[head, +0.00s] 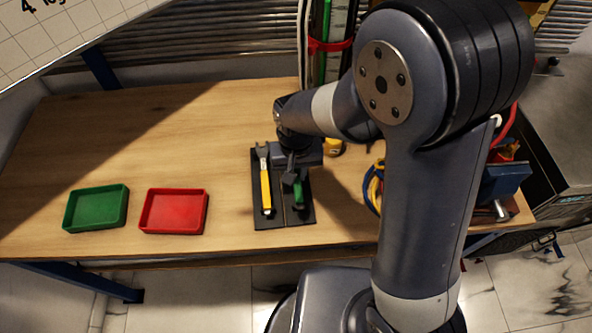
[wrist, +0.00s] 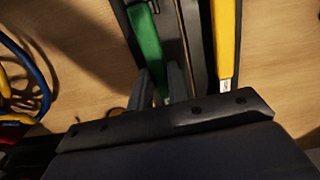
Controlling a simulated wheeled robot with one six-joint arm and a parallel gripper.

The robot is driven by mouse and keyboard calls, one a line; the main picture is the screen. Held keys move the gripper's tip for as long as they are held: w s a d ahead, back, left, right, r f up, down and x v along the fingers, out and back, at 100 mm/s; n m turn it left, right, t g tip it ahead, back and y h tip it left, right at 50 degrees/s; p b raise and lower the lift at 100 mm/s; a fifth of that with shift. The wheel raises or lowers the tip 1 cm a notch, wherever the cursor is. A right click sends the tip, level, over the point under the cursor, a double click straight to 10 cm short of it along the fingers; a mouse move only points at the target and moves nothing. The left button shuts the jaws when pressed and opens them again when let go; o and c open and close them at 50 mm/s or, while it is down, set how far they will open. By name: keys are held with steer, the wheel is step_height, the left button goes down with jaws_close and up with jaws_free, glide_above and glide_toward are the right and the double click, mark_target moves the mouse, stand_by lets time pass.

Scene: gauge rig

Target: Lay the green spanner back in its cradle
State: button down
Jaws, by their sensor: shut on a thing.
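The green spanner (head: 298,193) shows as a green handle over the right half of the black cradle (head: 307,216). Its head end is hidden by my gripper (head: 291,178). In the wrist view the green handle (wrist: 147,38) runs up from between the grey fingers of my gripper (wrist: 163,84), which is shut on the spanner near its metal end. The handle lies roughly along the black cradle (wrist: 176,35). I cannot tell whether it rests in the slot or hangs just above it. A yellow-handled spanner (head: 265,188) lies in the cradle's left half, and also shows in the wrist view (wrist: 224,40).
A red tray (head: 174,229) and a green tray (head: 95,226) stand left of the cradle. Blue and yellow cables (head: 374,187) and a blue vise (head: 503,185) are at the right. A yellow object (head: 334,148) stands behind. The bench's left back is clear.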

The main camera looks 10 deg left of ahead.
steer(key=shift+f+b, duration=0.3)
steer(key=shift+f, duration=0.2)
steer(key=c, duration=1.3)
jaws_free()
steer(key=shift+o, duration=0.2)
step_height(320, 180, up, 11)
